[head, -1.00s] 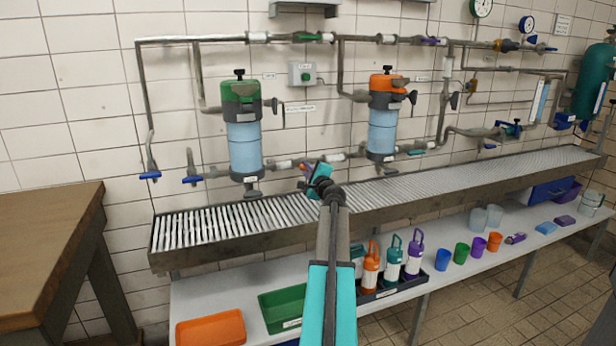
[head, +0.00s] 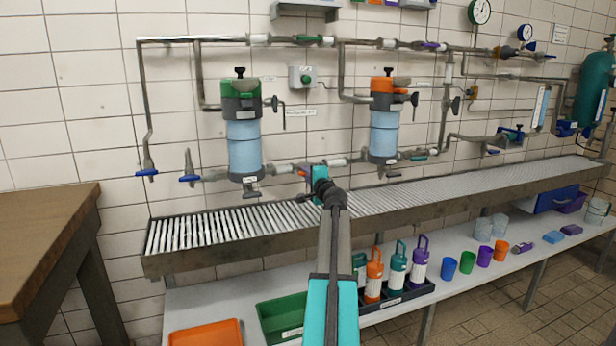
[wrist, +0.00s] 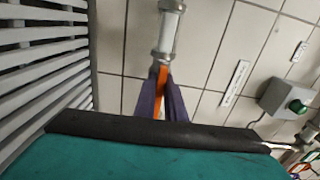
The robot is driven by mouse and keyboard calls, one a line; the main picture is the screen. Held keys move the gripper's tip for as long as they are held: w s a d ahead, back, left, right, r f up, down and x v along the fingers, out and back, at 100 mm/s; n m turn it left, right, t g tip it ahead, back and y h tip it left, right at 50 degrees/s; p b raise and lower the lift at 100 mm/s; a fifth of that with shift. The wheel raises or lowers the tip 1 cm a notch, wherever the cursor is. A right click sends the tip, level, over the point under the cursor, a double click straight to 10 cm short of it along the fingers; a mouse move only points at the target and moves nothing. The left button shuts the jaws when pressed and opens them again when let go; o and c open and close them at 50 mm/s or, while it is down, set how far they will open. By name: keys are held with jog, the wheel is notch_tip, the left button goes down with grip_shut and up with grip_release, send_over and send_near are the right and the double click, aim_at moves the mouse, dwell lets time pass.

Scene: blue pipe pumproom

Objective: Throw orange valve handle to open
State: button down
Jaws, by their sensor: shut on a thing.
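The orange valve handle (wrist: 162,78) shows in the wrist view as a thin strip between the two purple fingers of my gripper (wrist: 161,100). The fingers are shut on it. There the handle runs roughly in line with the clear pipe section (wrist: 169,32) and its metal fitting. In the head view the handle (head: 302,172) is a small orange patch on the lower pipe between the two filter housings, left of my teal gripper body (head: 319,184). My gripper and arm hide most of the valve and part of the pipe.
A green-topped filter housing (head: 243,135) stands left of the valve and an orange-topped one (head: 384,125) right of it. A slatted metal drain shelf (head: 215,228) runs below. Bottles (head: 397,270) and trays (head: 206,333) sit on the lower shelf. A wooden table (head: 45,235) stands at the left.

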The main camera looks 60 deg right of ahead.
jog(key=shift+f, duration=0.2)
jog(key=c, duration=1.9)
grip_release()
jog(key=shift+o, duration=0.3)
jog(key=shift+r, duration=0.1)
jog(key=shift+a, duration=0.1)
jog(key=p+v, duration=0.1)
jog(key=v, duration=1.2)
jog(key=shift+s+a+p, duration=0.2)
jog(key=shift+s+p, duration=0.15)
jog(key=shift+p, duration=0.05)
